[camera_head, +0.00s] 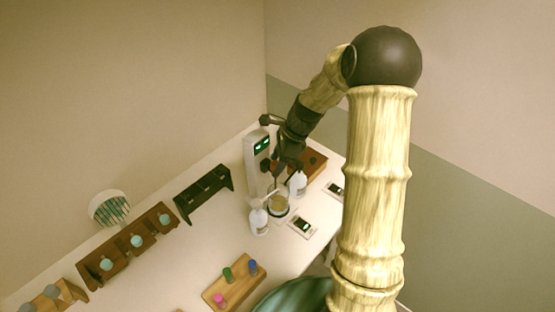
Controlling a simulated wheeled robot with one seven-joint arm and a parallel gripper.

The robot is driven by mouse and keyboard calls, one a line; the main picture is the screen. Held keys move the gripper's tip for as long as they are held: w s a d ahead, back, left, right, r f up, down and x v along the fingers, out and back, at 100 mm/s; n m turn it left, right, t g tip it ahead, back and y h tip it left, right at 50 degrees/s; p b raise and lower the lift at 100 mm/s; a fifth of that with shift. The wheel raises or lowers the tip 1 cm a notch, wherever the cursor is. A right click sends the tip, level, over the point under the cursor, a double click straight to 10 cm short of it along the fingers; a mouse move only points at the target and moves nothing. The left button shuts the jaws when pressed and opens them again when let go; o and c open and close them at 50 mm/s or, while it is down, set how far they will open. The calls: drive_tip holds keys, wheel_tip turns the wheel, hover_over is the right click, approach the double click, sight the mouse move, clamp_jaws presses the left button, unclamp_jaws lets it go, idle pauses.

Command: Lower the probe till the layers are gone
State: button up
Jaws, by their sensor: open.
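A white upright device (255,165) with a small green-lit display stands on the white table at the far end. A clear beaker (279,208) with yellowish-tan contents stands in front of it. My dark gripper (283,165) is open beside the device, above the beaker, close to a dark part on the column. I cannot tell whether it touches that part. The probe is too small and too covered by my gripper to make out clearly. Whether the beaker's contents are in layers cannot be seen at this size.
White bottles stand left (259,221) and right (298,184) of the beaker. Small display boxes (302,227) lie to its right. A black rack (203,195), brown racks (128,245) and a wooden block with coloured caps (235,289) are at left and front. Bare table lies between them.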

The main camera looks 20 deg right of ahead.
clamp_jaws()
drive_tip(key=shift+f+b, duration=0.95)
drive_tip(key=shift+f, duration=0.9)
unclamp_jaws()
drive_tip(key=shift+r, duration=0.15)
drive_tip(key=b+v, duration=0.2)
drive_tip(key=v, duration=1.5)
drive_tip(key=shift+b, duration=0.35)
